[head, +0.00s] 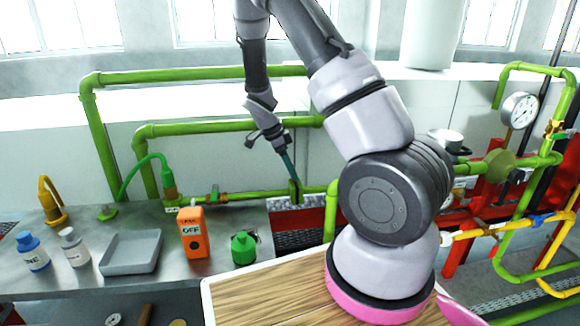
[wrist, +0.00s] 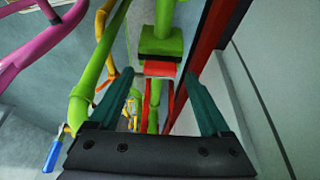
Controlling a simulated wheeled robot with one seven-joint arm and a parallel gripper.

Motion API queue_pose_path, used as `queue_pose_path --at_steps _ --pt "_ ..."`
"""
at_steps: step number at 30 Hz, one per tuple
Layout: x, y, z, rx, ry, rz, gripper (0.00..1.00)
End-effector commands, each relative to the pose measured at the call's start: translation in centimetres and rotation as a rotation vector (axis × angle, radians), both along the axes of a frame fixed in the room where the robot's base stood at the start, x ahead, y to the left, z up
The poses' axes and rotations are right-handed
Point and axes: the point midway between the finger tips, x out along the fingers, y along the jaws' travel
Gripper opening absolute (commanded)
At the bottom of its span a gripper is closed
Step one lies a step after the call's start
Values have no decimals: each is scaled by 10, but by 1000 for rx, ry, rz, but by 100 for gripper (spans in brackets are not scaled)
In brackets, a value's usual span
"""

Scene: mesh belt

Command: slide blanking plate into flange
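My gripper (head: 292,174) hangs above the green pipe line behind the bench, its teal fingers pointing down. In the wrist view my gripper (wrist: 160,74) has its two fingers wide apart, with nothing clasped. A green square flange (wrist: 160,45) on a green pipe lies just beyond the fingertips; it also shows in the head view (head: 294,190) close below them. A small red block (wrist: 160,69) with a pale edge shows beside the flange, between the fingertips. I cannot tell whether this block is the blanking plate; no other plate is clearly identifiable.
A metal bench (head: 80,283) holds a grey tray (head: 131,252), an orange box marked OFF (head: 193,232), a green bottle (head: 243,248) and two small bottles. Green pipes (head: 190,75) run behind and above the bench. A gauge (head: 520,110) and yellow pipes stand at the right.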

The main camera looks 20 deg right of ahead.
Motion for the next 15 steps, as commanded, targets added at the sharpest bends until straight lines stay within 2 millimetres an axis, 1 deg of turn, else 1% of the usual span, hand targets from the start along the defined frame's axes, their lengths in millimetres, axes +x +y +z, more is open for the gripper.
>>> queue_pose_path --at_steps 10,13,15 --pt "0 1 2 0 0 0 90" --pt "1 4 9 0 -3 -1 90" --pt "2 8 19 0 -3 0 90"
